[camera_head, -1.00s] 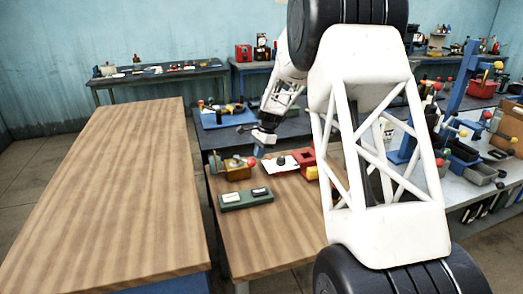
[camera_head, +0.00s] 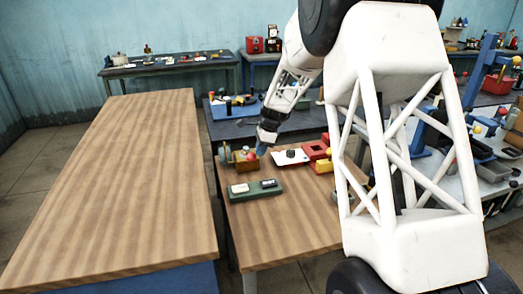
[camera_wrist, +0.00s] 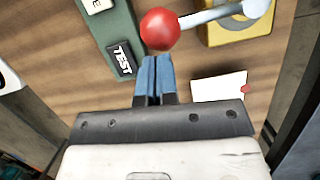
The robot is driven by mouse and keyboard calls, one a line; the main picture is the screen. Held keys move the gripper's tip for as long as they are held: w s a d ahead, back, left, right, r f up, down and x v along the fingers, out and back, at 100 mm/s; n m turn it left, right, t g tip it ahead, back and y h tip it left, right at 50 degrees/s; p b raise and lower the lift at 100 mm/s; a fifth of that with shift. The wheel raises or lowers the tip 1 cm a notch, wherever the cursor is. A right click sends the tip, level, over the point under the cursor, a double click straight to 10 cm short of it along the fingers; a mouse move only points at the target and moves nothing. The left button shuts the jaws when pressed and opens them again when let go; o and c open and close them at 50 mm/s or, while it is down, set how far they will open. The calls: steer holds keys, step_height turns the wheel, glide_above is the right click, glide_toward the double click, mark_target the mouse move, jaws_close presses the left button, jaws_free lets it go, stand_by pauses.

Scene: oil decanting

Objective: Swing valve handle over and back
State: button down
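The valve has a yellow base (camera_wrist: 238,30), a silver lever (camera_wrist: 205,16) and a red ball knob (camera_wrist: 160,29) at the lever's end. In the head view the red knob (camera_head: 251,155) shows beside the brownish-yellow valve body (camera_head: 238,161) at the small wooden table's far left. My gripper (camera_head: 261,150) is close to the knob, on its right in that view. In the wrist view, my gripper's blue fingertips (camera_wrist: 154,60) lie together with nothing between them. They point at the knob, just below it in the picture; I cannot tell whether they touch it.
A green block with white and black switches (camera_head: 255,189), one marked TEST (camera_wrist: 122,60), sits in front of the valve. A white card (camera_wrist: 218,88) lies nearby. A red box (camera_head: 316,150) stands to the right. The small table's front (camera_head: 285,235) is bare.

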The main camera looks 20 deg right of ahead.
stand_by(0.4)
steer(key=s+d+r, duration=0.1)
steer(key=d+r, duration=0.5)
steer(key=r, duration=0.4)
steer(key=shift+s+d+r, duration=0.2)
steer(key=shift+d, duration=0.15)
